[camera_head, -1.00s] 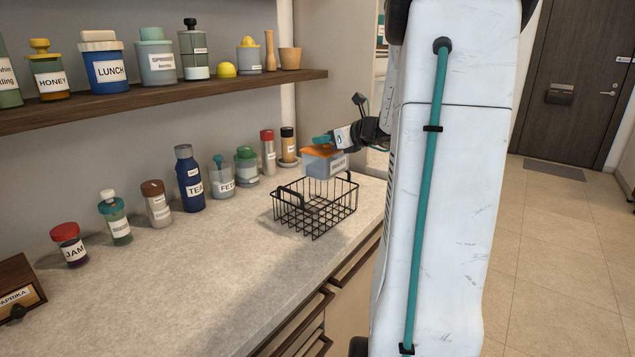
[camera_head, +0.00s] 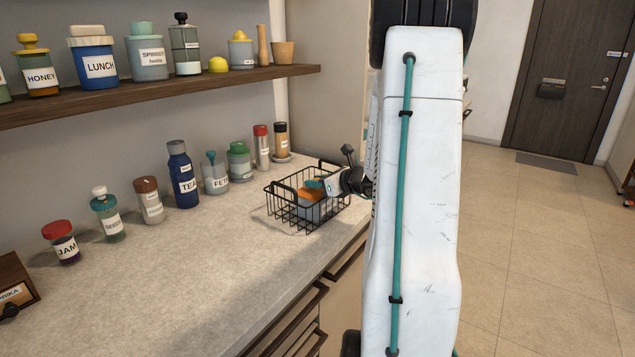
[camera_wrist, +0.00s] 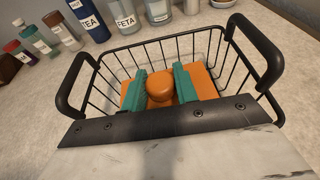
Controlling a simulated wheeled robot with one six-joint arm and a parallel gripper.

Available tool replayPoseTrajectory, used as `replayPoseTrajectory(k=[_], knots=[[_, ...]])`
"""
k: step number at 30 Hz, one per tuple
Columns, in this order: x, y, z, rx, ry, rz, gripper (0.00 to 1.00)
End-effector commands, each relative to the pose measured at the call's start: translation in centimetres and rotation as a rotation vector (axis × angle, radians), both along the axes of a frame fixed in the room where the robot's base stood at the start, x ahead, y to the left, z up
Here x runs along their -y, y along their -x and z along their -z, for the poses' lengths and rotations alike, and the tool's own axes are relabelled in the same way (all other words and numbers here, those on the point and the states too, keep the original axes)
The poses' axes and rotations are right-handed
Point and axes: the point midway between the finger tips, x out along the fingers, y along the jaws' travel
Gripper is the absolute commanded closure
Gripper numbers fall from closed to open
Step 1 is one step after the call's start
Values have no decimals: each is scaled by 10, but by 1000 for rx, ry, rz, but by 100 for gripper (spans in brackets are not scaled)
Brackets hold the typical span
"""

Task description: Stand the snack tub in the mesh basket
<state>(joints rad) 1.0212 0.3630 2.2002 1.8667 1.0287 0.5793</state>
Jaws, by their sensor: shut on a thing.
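The snack tub (camera_head: 309,211), a grey-blue box with an orange lid, is inside the black wire mesh basket (camera_head: 283,213) on the counter. In the wrist view its orange lid (camera_wrist: 204,80) and round orange knob lie within the wires of the basket (camera_wrist: 77,84). My gripper (camera_head: 315,184) reaches in over the basket's right side. Its teal fingers (camera_wrist: 160,86) are on either side of the knob, shut on it. The tub looks upright. Whether its base touches the basket floor is hard to tell.
Behind the basket stand a lidded green jar (camera_head: 239,161), a FETA jar (camera_head: 215,178), a blue TEA bottle (camera_head: 182,178) and two shakers. A wooden shelf (camera_head: 150,97) with more containers hangs above.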

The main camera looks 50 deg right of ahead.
Motion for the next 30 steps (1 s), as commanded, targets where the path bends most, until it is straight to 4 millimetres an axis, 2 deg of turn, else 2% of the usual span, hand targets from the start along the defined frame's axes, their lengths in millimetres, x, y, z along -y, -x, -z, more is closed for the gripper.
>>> replayPoseTrajectory(k=[6,7,9,20,23,30], knots=[[0,0,2,0,-1,0,100],[0,0,3,0,-1,-1,68],[0,0,2,0,-1,0,49],[0,1,-2,0,1,0,49],[1,14,-5,0,1,2,49],[2,63,-20,0,1,5,49]])
